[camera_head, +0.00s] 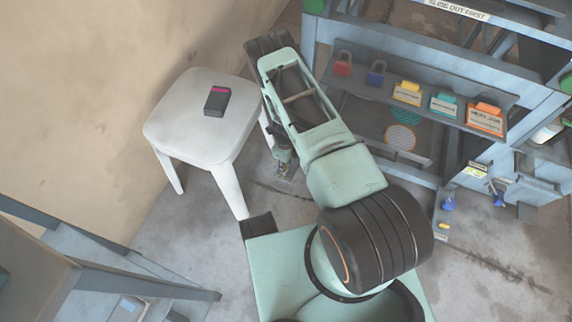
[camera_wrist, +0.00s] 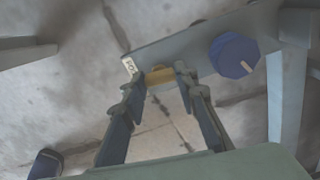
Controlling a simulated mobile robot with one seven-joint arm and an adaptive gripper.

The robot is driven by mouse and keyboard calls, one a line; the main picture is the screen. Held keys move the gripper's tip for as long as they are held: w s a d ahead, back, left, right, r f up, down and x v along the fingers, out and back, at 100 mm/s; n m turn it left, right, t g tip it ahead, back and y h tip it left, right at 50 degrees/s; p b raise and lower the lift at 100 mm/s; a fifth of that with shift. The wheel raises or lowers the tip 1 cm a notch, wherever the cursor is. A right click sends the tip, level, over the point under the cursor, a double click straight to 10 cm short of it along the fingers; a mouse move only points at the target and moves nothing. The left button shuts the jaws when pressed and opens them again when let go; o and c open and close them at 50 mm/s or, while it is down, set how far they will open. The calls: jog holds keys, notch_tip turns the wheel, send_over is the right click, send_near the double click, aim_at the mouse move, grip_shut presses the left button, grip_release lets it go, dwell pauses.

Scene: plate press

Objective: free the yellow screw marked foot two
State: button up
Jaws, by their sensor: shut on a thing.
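In the wrist view a yellow screw (camera_wrist: 160,74) sits at the edge of a grey foot plate (camera_wrist: 190,42), between my fingertips. My gripper (camera_wrist: 161,84) is shut on it. A small white label (camera_wrist: 129,66) is on the plate beside the screw; its print is too small to read surely. A blue knob (camera_wrist: 234,55) stands on the same plate, right of the screw. In the head view my gripper (camera_head: 285,168) is low near the floor, between the stool and the press, and the screw there is hidden. Another yellow piece (camera_head: 443,226) is at the right foot.
A white stool (camera_head: 185,135) with a dark box (camera_head: 217,101) stands left of my arm. The blue-grey press frame (camera_head: 470,65) carries a shelf of padlocks and coloured tags. A blue knob (camera_head: 447,204) is at its right foot. A grey-blue bench (camera_head: 110,270) is at lower left.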

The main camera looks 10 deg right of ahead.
jog(key=shift+n, duration=0.6)
jog(key=o, duration=1.2)
jog(key=shift+c, duration=0.2)
jog(key=shift+r, duration=0.1)
notch_tip(320, 180, up, 12)
